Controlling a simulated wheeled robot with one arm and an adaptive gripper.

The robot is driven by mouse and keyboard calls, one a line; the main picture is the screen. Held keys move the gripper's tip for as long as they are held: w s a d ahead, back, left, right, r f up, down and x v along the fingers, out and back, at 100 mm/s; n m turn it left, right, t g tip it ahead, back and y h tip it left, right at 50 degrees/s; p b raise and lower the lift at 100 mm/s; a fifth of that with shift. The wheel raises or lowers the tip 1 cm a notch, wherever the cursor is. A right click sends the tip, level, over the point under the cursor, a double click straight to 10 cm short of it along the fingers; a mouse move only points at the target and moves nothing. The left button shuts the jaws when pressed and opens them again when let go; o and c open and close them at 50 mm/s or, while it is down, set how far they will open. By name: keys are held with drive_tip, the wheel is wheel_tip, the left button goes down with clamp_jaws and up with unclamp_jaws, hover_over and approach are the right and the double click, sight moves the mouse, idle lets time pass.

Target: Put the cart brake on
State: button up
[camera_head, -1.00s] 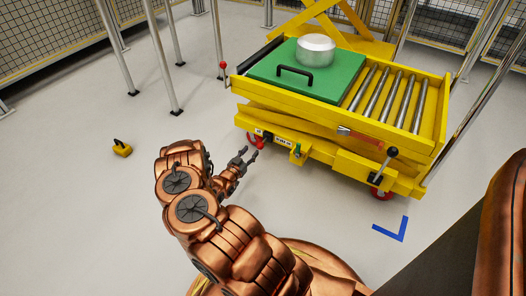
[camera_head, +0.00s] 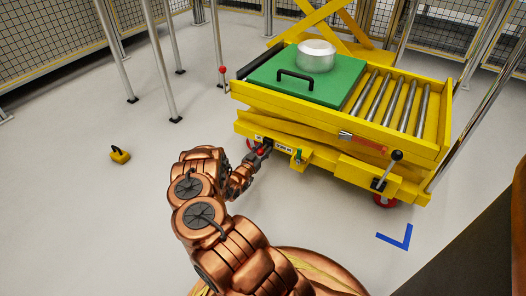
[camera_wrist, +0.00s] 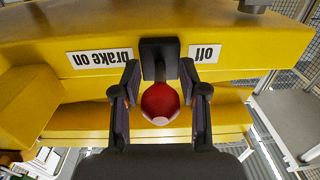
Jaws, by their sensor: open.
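The yellow cart (camera_head: 330,152) stands ahead of my arm. In the wrist view, the brake lever is a black bar (camera_wrist: 159,50) on the cart's yellow side with a red round knob (camera_wrist: 160,100). It sits between a "brake on" label (camera_wrist: 104,58) and an "off" label (camera_wrist: 206,53), both upside down in that view. My gripper (camera_wrist: 159,82) is open, with one finger on each side of the lever and knob; gaps show beside the knob. In the head view, my gripper (camera_head: 264,150) is at the cart's lower front left.
A green board (camera_head: 300,82) with a handle and a metal cylinder (camera_head: 316,55) rest on the cart beside rollers. A black-knobbed lever (camera_head: 389,170) is at the front right. Metal posts stand left; floor near a small yellow block (camera_head: 120,157) is clear.

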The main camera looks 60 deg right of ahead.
clamp_jaws()
idle(0.3)
drive_tip(key=shift+a, duration=0.1)
